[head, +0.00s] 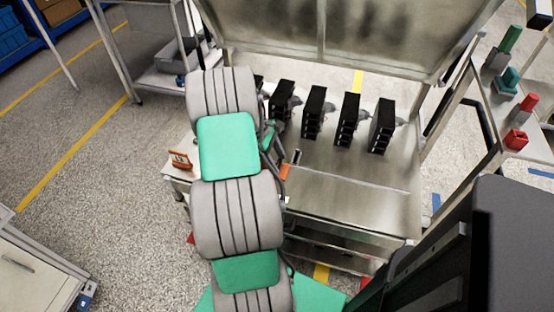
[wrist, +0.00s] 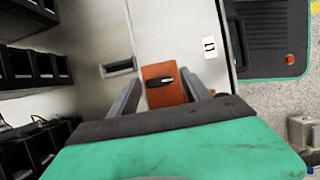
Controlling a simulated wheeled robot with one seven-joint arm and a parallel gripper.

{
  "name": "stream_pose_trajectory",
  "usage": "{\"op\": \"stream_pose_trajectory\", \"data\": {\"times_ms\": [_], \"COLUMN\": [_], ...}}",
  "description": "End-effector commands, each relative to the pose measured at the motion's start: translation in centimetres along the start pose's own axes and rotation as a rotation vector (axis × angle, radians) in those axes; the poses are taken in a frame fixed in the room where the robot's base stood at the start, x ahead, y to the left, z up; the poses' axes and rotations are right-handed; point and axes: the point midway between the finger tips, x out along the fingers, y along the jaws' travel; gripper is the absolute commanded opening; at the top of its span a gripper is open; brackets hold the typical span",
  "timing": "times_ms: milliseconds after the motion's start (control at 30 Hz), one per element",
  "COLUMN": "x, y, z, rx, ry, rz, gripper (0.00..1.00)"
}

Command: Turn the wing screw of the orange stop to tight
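The orange stop (wrist: 168,93) lies on a pale metal surface in the middle of the wrist view. Its dark wing screw (wrist: 161,80) sits on top, with the wing running roughly left to right in that view. My gripper (wrist: 161,76) is open, one finger on each side of the stop, with a visible gap between each fingertip and the wing. In the head view, a small part of the orange stop (head: 286,171) shows beside my arm on the bench. My arm hides most of my gripper there. I cannot tell how tight the screw is.
A dark slot (wrist: 118,67) lies just left of the stop. Several black breaker units (head: 350,118) stand in a row along the back of the metal bench (head: 350,190). The bench's front right is clear.

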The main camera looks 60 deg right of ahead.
Motion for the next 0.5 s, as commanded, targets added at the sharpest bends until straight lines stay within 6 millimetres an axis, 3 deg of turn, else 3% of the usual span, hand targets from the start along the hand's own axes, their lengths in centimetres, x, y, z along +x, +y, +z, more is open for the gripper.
{"op": "stream_pose_trajectory", "data": {"times_ms": [500], "x": [-0.06], "y": [0.0], "z": [-0.04], "rx": [-0.001], "ry": [0.0], "rz": [0.001], "gripper": [0.13]}}
